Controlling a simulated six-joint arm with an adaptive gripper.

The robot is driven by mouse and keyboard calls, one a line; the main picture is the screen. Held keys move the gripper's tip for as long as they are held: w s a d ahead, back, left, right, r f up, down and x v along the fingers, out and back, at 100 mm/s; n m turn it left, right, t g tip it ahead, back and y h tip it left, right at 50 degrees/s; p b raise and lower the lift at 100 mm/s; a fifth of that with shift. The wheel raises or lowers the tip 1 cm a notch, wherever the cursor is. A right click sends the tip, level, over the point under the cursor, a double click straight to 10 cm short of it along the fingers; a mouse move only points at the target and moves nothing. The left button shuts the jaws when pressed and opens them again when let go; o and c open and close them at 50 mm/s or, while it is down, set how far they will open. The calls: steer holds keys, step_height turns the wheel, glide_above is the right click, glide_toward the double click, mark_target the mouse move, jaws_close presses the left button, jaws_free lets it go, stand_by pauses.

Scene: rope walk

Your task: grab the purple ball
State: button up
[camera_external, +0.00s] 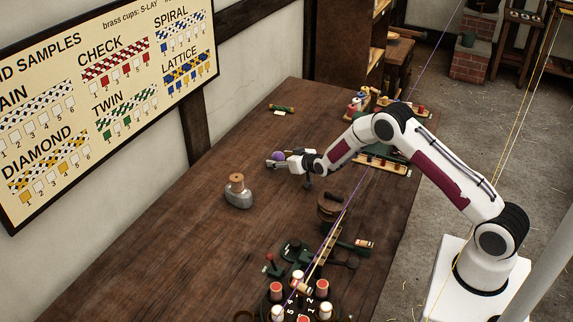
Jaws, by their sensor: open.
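The small purple ball (278,156) shows on the far middle part of the wooden table. My gripper (275,160) is at the ball, with its fingers pointing left. The jaws are open, and the ball shows at the fingertips, on their far side or between them. I cannot tell whether a finger touches it. The lower part of the ball is partly hidden by the near finger.
A green roll (282,108) lies farther back. A brown pot (329,207) and a round stand with several bobbins (299,297) are nearer. A purple cord (347,208) crosses the scene. The table's left side (185,215) is clear.

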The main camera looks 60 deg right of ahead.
mark_target(280, 155)
steer(key=c, duration=1.1)
steer(key=shift+c, duration=0.4)
steer(key=shift+r, duration=0.15)
steer(key=shift+r, duration=4.9)
